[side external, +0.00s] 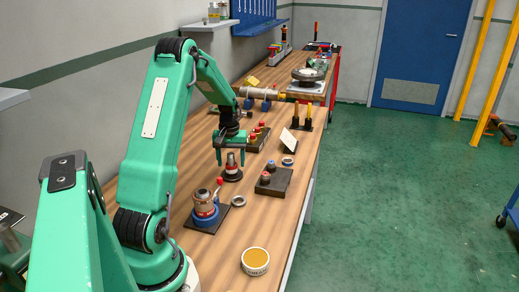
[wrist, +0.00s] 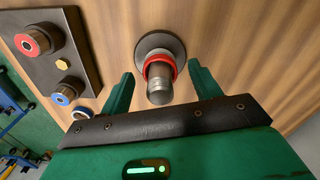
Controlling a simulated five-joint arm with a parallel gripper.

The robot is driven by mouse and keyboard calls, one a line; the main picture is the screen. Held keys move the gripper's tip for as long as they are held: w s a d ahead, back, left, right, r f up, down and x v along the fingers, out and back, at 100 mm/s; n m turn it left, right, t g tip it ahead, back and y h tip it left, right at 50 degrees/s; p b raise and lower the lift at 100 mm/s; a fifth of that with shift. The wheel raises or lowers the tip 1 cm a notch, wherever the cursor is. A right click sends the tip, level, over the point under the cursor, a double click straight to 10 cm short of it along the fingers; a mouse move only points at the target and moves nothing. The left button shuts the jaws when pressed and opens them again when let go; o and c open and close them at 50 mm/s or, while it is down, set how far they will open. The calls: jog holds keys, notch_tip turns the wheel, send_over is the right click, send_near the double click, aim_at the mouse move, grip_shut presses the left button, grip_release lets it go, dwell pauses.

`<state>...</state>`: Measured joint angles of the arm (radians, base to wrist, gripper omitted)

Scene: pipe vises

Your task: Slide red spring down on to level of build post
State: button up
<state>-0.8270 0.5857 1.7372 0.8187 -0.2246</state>
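The build post (side external: 231,158) stands upright on a dark round base on the bench; in the wrist view its grey metal top (wrist: 160,90) points toward the camera. The red spring (wrist: 174,66) shows as a red ring around the post, between the round base and the post's top. Whether it sits level is hard to tell. My gripper (side external: 232,161) is above the post, pointing down, with one finger on each side. In the wrist view my gripper (wrist: 159,72) is open, with a gap between each finger and the post.
A dark block with red and blue pegs (side external: 273,180) stands right of the post. A loose ring (side external: 288,161) lies behind it. A blue vise (side external: 205,210), a grey ring (side external: 238,201) and a yellow-topped tin (side external: 255,260) are nearer the camera. A rack (side external: 258,138) stands behind the post.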

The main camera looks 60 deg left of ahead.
jog(key=shift+r, duration=0.1)
jog(key=shift+r, duration=3.85)
jog(key=shift+w+d+r, duration=0.1)
jog(key=shift+d+r, duration=0.05)
jog(key=shift+d, duration=0.05)
jog(key=d+r+m+t+y, duration=0.1)
jog(key=d+r+m, duration=0.3)
jog(key=d, duration=0.5)
jog(key=d+r+m+t, duration=0.1)
jog(key=d+r, duration=0.5)
jog(key=d, duration=0.3)
jog(key=s+d+r+m+t, duration=0.1)
jog(key=s+d+m, duration=0.2)
jog(key=s+d, duration=0.2)
jog(key=s+d+r+m+t+h, duration=0.1)
jog(key=s+d+m, duration=0.3)
jog(key=d, duration=0.8)
jog(key=shift+s+t, duration=0.65)
jog(key=shift+t, duration=0.15)
